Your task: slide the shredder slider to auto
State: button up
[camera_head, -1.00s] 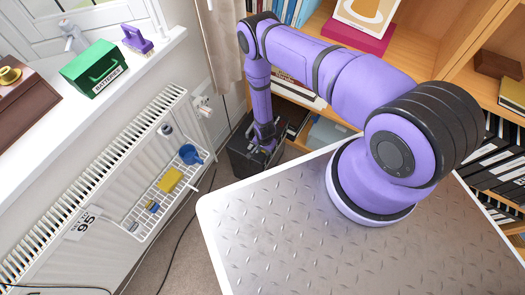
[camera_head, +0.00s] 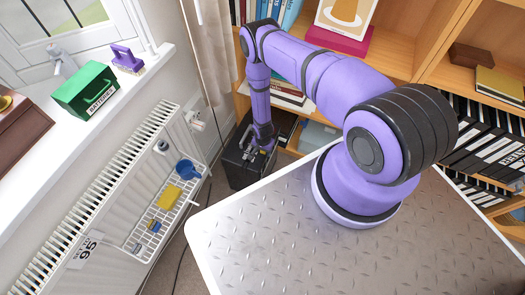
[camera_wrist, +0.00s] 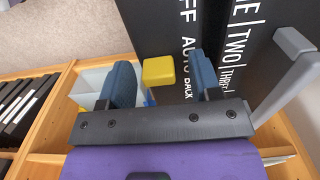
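The shredder is a black box (camera_head: 240,168) on the floor between the radiator and the bookcase. In the wrist view its dark face (camera_wrist: 155,30) carries the white words OFF, AUTO and BACK in a column. The slider has a yellow knob (camera_wrist: 158,71), which appears beside the stretch between AUTO and BACK; I cannot tell its exact setting. My gripper (camera_wrist: 163,82) is open, with one blue-grey finger on each side of the knob and a visible gap to each. In the head view my gripper (camera_head: 262,145) is down at the shredder, its fingers small and partly hidden.
A grey lever (camera_wrist: 293,75) stands out from the shredder beside a second column, ONE, TWO, THREE. A wooden bookcase (camera_head: 408,45) with files is to the right. The radiator (camera_head: 100,190) with a wire rack (camera_head: 150,240) is at left. A green box (camera_head: 87,92) sits on the sill.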

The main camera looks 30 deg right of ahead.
notch_tip(320, 180, up, 11)
dwell(0.8)
dwell(0.5)
